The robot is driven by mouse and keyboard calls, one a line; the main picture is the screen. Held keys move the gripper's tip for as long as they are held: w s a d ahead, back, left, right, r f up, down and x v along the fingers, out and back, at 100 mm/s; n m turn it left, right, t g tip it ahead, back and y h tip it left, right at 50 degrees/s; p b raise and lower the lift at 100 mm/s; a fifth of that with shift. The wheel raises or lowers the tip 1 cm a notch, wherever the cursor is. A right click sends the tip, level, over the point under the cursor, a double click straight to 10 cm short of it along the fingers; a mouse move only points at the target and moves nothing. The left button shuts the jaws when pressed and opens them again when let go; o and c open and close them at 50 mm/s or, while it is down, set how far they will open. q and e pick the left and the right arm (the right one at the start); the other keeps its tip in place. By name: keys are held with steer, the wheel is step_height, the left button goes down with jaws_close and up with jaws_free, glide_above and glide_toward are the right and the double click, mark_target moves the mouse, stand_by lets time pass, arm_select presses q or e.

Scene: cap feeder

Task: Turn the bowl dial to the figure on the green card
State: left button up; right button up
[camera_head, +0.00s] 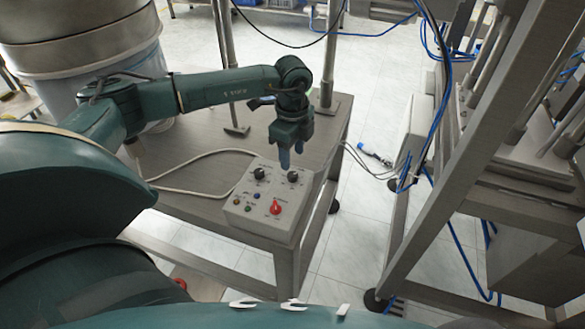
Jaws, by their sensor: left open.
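A pale control box (241,211) sits on the metal table. Its top has a left black dial (259,173) and a right black dial (293,177) along the far side. The dial labels are too small to read, so I cannot tell which one is the bowl dial. My left gripper (285,163) points down over the far edge of the box, close to the right dial. It is open, and I cannot tell whether its fingertips touch anything. No green card is visible to me. My right gripper is not in view.
A red switch (275,208) and several small coloured buttons lie nearer on the box. A pale cable (180,193) curves over the table (200,150). A large round drum (85,55) stands at the upper left. A metal frame (440,170) with blue hoses stands to the right.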

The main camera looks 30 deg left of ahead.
mark_target(293, 174)
arm_select(q)
step_height(293, 174, down, 6)
steer(key=shift+f, duration=0.1)
steer(key=shift+c, duration=0.3)
steer(key=c, duration=0.9)
steer(key=shift+c, duration=0.2)
